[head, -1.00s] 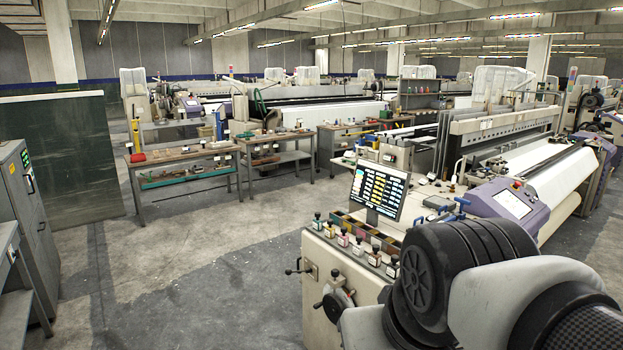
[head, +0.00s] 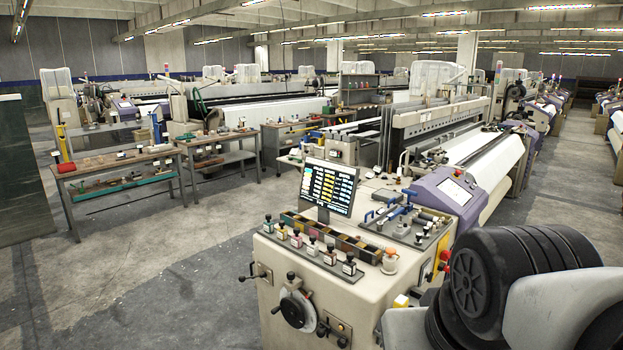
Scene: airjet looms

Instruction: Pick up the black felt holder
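I cannot pick out the black felt holder for certain; items on the near loom's top are small. On that loom cabinet (head: 345,285) stand a row of small bottles with dark caps (head: 312,246), a long compartment tray (head: 333,234) and a grey tool board (head: 411,228) with blue-handled and dark items. A tilted screen (head: 328,187) stands behind the tray. My arm's dark and pale links fill the lower right of the head view. My gripper is not in view.
A workbench (head: 119,165) with small items and a red object (head: 66,168) stands at the left, a second bench (head: 217,142) beside it. A purple loom panel (head: 452,195) rises behind the tool board. The grey floor (head: 160,260) in front left is open.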

